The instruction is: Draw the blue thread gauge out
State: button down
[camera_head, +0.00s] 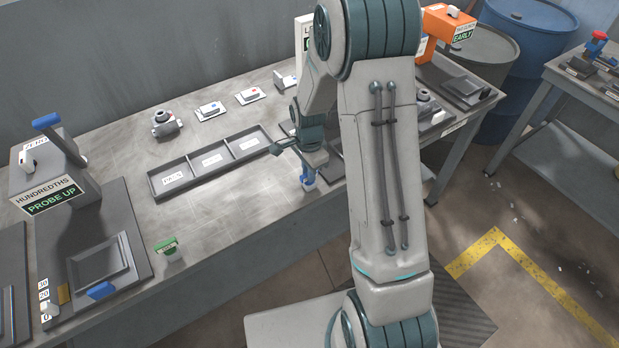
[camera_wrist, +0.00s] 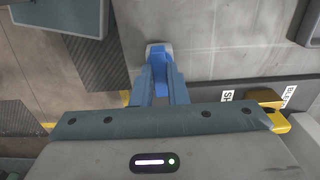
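The blue thread gauge (camera_head: 308,179) shows as a small blue piece near the front edge of the bench, right under my gripper (camera_head: 309,161). What holds its lower part is hard to make out. In the wrist view a bright blue piece (camera_wrist: 160,89) lies between the fingers of my gripper (camera_wrist: 158,68), which point down toward the bench front edge. The fingertips lie close together at the blue piece. I cannot tell whether they press on it or stand just clear of it.
A three-part tray (camera_head: 205,165) lies to the left of my gripper. A green-topped piece (camera_head: 167,247) stands at the front edge. A grey probe instrument (camera_head: 45,165) stands at the left end. An orange device (camera_head: 443,32) stands at the back right.

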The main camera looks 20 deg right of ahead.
jog(key=shift+r+p, duration=0.35)
jog(key=shift+r, duration=0.35)
dwell(0.5)
jog(key=shift+r+p, duration=0.75)
jog(key=shift+r, duration=0.75)
